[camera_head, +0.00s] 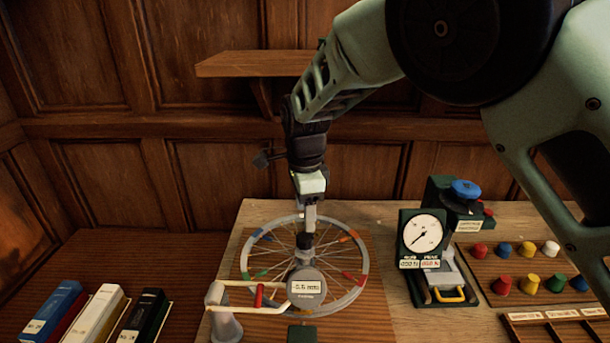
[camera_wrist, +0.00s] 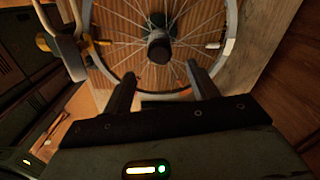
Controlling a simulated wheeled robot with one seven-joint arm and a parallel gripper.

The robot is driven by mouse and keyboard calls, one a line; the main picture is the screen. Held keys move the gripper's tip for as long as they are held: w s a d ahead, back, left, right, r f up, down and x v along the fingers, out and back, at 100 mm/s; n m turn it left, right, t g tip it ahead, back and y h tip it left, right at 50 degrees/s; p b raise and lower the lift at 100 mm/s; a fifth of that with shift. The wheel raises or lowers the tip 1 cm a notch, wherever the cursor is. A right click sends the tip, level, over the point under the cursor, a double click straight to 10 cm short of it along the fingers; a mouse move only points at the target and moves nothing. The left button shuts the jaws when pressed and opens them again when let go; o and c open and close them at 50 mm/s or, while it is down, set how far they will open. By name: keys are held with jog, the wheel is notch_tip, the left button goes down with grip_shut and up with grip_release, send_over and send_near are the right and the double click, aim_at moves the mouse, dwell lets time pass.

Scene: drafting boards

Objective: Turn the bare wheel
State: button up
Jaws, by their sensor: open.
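The bare wheel (camera_head: 364,264) lies flat on a wooden board, with thin spokes, a grey rim and coloured marks on the rim. In the wrist view, the wheel (camera_wrist: 233,24) fills the upper middle, with its dark hub (camera_wrist: 158,48) just beyond my fingers. My gripper (camera_wrist: 162,82) is open, its two fingers apart and nothing seen between them. In the head view, my gripper (camera_head: 306,238) points down over the wheel near its middle. Whether the fingers touch the wheel is unclear. A round dial with a digital readout (camera_head: 306,287) hides the front part of the wheel.
A pale bracket with a red grip (camera_head: 259,295) stands at the wheel's front left. A white gauge (camera_head: 422,234) on a green device stands right. Coloured knobs (camera_head: 526,284) sit on a board further right. A shelf (camera_head: 255,64) juts from the back wall.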

notch_tip(320, 180, up, 11)
jog(key=b, duration=0.2)
dwell(0.3)
jog(key=s+d+f+n+b, duration=0.1)
jog(key=s+d+f+n, duration=0.2)
jog(key=s+n, duration=0.4)
jog(key=s+d+f+n+b, duration=0.1)
jog(key=s+d+f+n, duration=0.2)
jog(key=s, duration=1)
jog(key=s+d+f+n, duration=0.4)
jog(key=s+d+n, duration=0.3)
jog(key=s+n, duration=0.3)
jog(key=n, duration=0.3)
jog(key=shift+s+d+y+b, duration=0.3)
jog(key=shift+s+b, duration=0.1)
jog(key=shift+f, duration=0.1)
